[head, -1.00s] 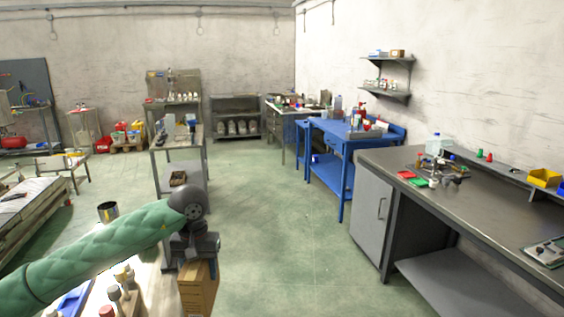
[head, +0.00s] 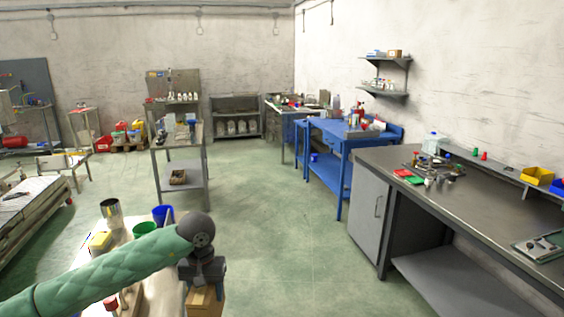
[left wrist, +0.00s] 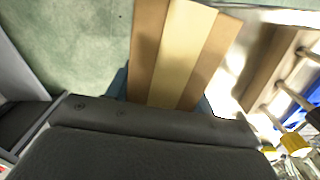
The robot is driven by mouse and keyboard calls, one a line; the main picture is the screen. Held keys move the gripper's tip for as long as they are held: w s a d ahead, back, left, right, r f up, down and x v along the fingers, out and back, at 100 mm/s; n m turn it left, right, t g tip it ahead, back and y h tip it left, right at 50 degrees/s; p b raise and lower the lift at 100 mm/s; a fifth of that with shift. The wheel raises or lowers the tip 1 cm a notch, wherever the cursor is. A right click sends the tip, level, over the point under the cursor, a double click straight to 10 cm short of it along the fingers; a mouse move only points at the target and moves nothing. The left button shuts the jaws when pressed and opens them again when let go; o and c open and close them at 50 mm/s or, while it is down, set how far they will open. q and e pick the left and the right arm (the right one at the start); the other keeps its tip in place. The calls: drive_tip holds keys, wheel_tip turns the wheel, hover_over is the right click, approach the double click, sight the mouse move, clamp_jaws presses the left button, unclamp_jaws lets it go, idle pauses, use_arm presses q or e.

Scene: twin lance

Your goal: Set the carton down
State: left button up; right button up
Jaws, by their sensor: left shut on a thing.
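The brown cardboard carton (head: 204,302) hangs below my left gripper (head: 203,284) at the lower middle of the head view, at the right edge of a light-topped table (head: 165,292). My left gripper is shut on the carton. In the left wrist view the carton (left wrist: 180,50) shows its brown face with a paler tape strip, beyond the dark gripper body. I cannot tell whether the carton's bottom touches anything. My right gripper is in neither view.
The table holds a metal can (head: 111,213), a blue cup (head: 162,215), a green cup (head: 145,230) and a yellow item (head: 99,241). Open green floor (head: 280,240) lies to the right. A grey workbench (head: 440,195) stands further right.

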use_arm(q)
drive_tip(key=s+f, duration=0.2)
drive_tip(key=f, duration=0.1)
drive_tip(key=s+f, duration=0.2)
drive_tip(key=s+a+f, duration=0.1)
drive_tip(key=s+f, duration=0.1)
drive_tip(key=f, duration=0.1)
drive_tip(key=shift+f+p, duration=0.35)
idle(0.4)
